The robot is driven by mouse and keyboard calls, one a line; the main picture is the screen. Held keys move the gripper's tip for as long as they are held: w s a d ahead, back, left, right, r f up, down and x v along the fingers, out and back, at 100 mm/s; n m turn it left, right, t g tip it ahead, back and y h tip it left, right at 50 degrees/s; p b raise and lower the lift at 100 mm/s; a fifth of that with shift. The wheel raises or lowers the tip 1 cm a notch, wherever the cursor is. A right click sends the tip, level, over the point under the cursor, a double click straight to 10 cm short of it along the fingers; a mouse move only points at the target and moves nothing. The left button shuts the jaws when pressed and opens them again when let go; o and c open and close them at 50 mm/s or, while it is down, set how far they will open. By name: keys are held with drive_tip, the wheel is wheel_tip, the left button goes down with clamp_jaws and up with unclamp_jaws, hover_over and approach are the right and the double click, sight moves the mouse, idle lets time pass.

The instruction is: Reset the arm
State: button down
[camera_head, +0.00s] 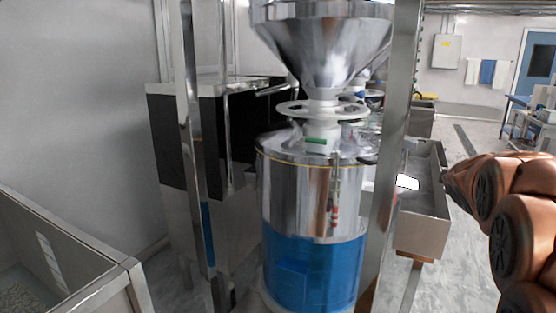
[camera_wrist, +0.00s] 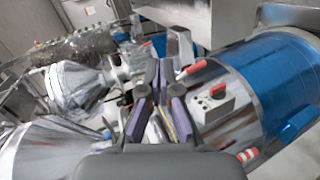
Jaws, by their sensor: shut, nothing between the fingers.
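My arm, in orange-brown segments, reaches in from the right edge of the head view, with its end out of that picture or hidden. My gripper (camera_wrist: 152,100) shows in the wrist view with its dark, purple-edged fingers together and nothing between them. The bean grinder (camera_head: 312,190) stands in the middle of the head view, with a steel hopper (camera_head: 325,45) on top and a blue lower band (camera_head: 312,270). In the wrist view the grinder's blue band (camera_wrist: 275,80) appears tilted at the right, beside a small control box with a red switch (camera_wrist: 217,90).
Steel posts (camera_head: 392,150) stand close around the grinder. A steel trough (camera_head: 425,205) is between the grinder and my arm. An open steel bin (camera_head: 125,285) is at lower left. A dark cabinet (camera_head: 170,140) stands behind. Open floor (camera_head: 460,260) shows at right.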

drive_tip(key=s+a+f+m+g+y, duration=0.1)
drive_tip(key=s+a+f+m+g, duration=0.15)
drive_tip(key=s+a+f, duration=0.45)
drive_tip(key=s+a+f+m+g+y, duration=0.1)
drive_tip(key=s+a+f+m+g, duration=0.2)
drive_tip(key=s, duration=0.5)
drive_tip(key=s+a+f+m+g+y, duration=0.1)
drive_tip(key=s+a+f+m+g, duration=0.15)
drive_tip(key=s+a+f, duration=0.4)
drive_tip(key=s+a+f+m+g+y, duration=0.1)
drive_tip(key=s+a+f+g, duration=0.15)
drive_tip(key=s, duration=0.55)
drive_tip(key=s+a+f+m+g+y, duration=0.15)
drive_tip(key=s+a, duration=0.25)
drive_tip(key=s, duration=0.4)
drive_tip(key=s+a+f+g+y, duration=0.15)
drive_tip(key=s+a, duration=0.25)
drive_tip(key=s, duration=0.4)
wheel_tip(320, 180, up, 19)
drive_tip(key=p, duration=1.8)
drive_tip(key=shift+h, duration=0.3)
